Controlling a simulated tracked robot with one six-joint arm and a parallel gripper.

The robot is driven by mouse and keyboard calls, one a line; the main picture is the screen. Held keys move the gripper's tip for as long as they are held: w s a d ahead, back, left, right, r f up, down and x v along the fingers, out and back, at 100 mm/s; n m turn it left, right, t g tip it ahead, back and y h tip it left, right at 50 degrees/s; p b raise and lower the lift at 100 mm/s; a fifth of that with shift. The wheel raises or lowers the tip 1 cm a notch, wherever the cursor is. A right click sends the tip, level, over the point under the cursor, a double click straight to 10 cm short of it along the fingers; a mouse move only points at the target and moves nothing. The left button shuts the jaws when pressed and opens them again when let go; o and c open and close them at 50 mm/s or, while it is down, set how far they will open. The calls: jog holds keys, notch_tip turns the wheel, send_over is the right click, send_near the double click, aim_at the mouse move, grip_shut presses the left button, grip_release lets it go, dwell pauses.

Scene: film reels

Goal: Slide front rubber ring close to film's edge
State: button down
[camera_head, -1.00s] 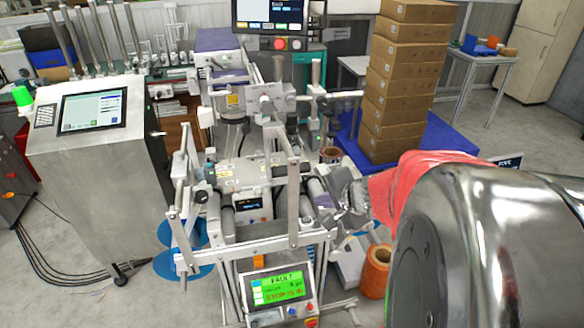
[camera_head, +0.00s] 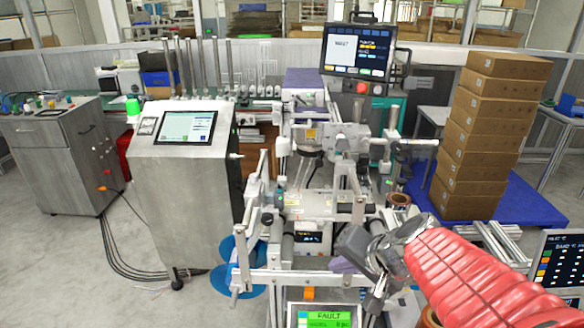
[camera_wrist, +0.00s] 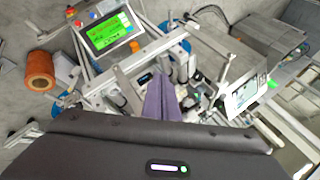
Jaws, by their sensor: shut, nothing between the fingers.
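My gripper (camera_head: 342,265) is at the right front of the packaging machine in the head view, with a red-sleeved arm behind it. In the wrist view its two purple fingers (camera_wrist: 163,98) are closed together, empty, and point over the machine's middle. Blue discs (camera_head: 236,268) stand at the machine's left front; one also shows at the top of the wrist view (camera_wrist: 184,44). An orange roll (camera_wrist: 40,70) lies at the left of the wrist view, apart from my fingers. I cannot make out a rubber ring or the film's edge in either view.
The machine frame (camera_head: 275,277) has bars and rollers close around my gripper. A green-lit FAULT panel (camera_head: 322,318) is at the front. A steel cabinet with a screen (camera_head: 187,128) stands left. Stacked cartons (camera_head: 490,135) stand right. Open floor lies at the left front.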

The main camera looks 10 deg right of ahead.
jog(key=s+a+r+n+g+h, duration=0.1)
jog(key=s+a+n, duration=0.2)
jog(key=s+n, duration=0.1)
jog(key=s+a+r+n+g+h, duration=0.1)
jog(key=s+a+r+n, duration=0.1)
jog(key=s+n, duration=0.3)
jog(key=shift+s+a+r, duration=0.3)
jog(key=shift+s+a, duration=0.4)
jog(key=shift+s, duration=0.35)
jog(key=c, duration=2.5)
grip_release()
jog(key=shift+c, duration=0.2)
